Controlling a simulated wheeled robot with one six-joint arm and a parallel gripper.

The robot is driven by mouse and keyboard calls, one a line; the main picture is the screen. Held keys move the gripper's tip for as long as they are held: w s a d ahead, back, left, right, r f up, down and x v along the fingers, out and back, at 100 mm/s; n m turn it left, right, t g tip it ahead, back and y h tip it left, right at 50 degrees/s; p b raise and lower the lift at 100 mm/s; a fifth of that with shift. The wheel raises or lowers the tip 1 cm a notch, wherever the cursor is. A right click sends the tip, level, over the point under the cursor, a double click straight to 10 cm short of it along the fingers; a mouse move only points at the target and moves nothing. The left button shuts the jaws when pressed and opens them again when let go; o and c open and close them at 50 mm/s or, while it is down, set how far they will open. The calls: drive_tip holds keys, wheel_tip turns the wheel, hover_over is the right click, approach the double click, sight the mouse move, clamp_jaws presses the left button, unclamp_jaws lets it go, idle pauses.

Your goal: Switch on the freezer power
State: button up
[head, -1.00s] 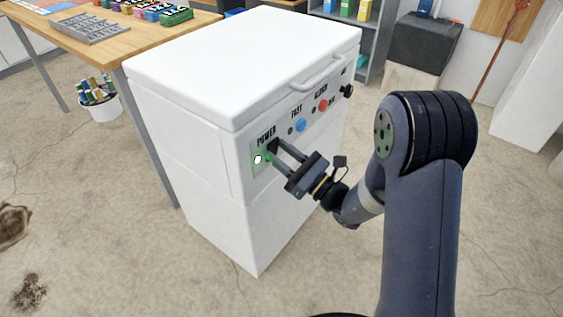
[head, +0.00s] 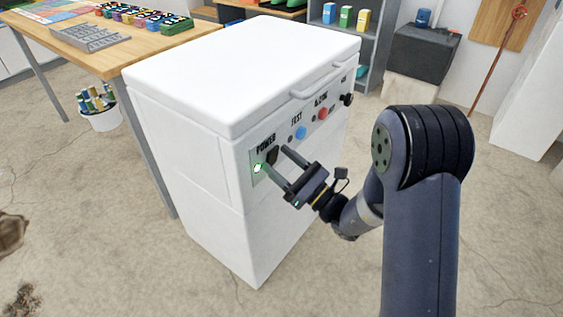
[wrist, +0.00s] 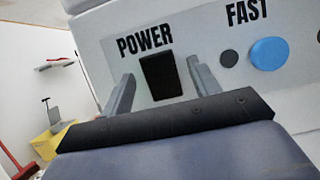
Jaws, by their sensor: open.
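The white chest freezer (head: 225,130) stands on the floor with its lid shut. Its control panel carries a black rocker switch (head: 272,156) under the word POWER. A green light (head: 257,168) glows beside the switch. In the wrist view the black switch (wrist: 161,78) shows between my two fingers. My gripper (head: 276,160) is open and empty in front of the switch, one finger toward each side of it. I cannot tell whether a finger touches the panel, nor read the switch's tilt.
Along the panel to the right are a blue button (head: 301,132), a red button (head: 322,113) and a black knob (head: 347,99). The lid handle (head: 318,79) juts out above them. A wooden table (head: 120,60) stands at the left, with a bin (head: 100,112) beneath it. The floor at front right is clear.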

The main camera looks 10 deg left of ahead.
drive_tip(key=shift+d, duration=0.1)
drive_tip(key=p+v, duration=0.1)
drive_tip(key=v, duration=0.9)
drive_tip(key=shift+d+p, duration=0.3)
drive_tip(key=shift+s+a+f, duration=0.1)
drive_tip(key=shift+f, duration=0.05)
drive_tip(key=b+x, duration=0.1)
drive_tip(key=x, duration=1)
drive_tip(key=shift+s+b, duration=0.1)
drive_tip(key=shift+b, duration=0.25)
drive_tip(key=shift+p, duration=0.45)
drive_tip(key=shift+f, duration=0.1)
